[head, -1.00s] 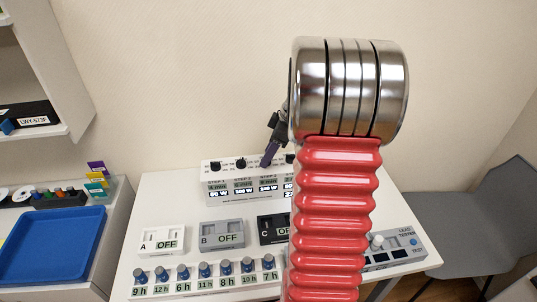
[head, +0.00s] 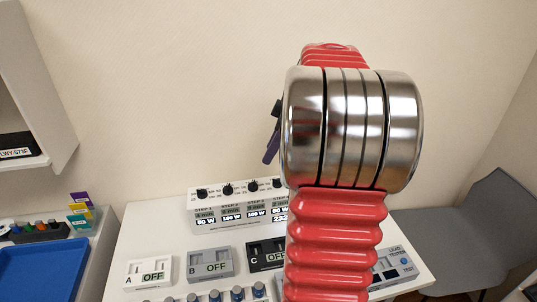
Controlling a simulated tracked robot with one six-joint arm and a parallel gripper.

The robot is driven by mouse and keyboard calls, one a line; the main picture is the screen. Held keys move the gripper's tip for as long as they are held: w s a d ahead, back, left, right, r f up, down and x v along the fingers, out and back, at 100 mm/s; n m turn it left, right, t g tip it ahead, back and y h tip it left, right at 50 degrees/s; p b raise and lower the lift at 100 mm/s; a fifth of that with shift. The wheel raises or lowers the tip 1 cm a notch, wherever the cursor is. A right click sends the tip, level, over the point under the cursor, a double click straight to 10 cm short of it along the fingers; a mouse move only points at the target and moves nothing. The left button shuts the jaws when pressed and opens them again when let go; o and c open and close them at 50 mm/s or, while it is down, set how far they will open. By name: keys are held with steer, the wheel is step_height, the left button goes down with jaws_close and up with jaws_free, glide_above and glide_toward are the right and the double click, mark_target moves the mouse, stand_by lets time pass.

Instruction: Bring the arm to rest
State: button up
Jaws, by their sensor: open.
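My gripper (head: 271,148) shows only in part in the head view, as a dark piece and a purple finger left of my arm's large metal joint. It is open, with nothing seen in it. It appears against the bare wall, above the white control box (head: 238,209) in the picture, with a gap between them. The rest of the gripper is hidden behind my red and metal arm.
A white table (head: 150,230) carries switch boxes A (head: 148,274), B (head: 210,264) and C (head: 266,254), a row of blue-capped knobs and a lead tester (head: 394,268). A blue tray (head: 40,272) stands left, under a shelf (head: 40,163). A grey chair (head: 470,235) stands right.

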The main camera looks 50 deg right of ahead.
stand_by(0.7)
step_height(320, 180, down, 4)
steer(key=s+r+m, duration=0.1)
steer(key=s+m, duration=0.1)
steer(key=m, duration=0.5)
steer(key=s+a, duration=0.3)
steer(key=a, duration=0.8)
steer(key=s+a+r+t+h, duration=0.1)
steer(key=s+a, duration=0.2)
steer(key=a, duration=0.9)
steer(key=s+a+t+h, duration=0.1)
steer(key=s+a, duration=0.2)
steer(key=a, duration=0.9)
steer(key=shift+s+r, duration=0.3)
steer(key=shift+r, duration=0.1)
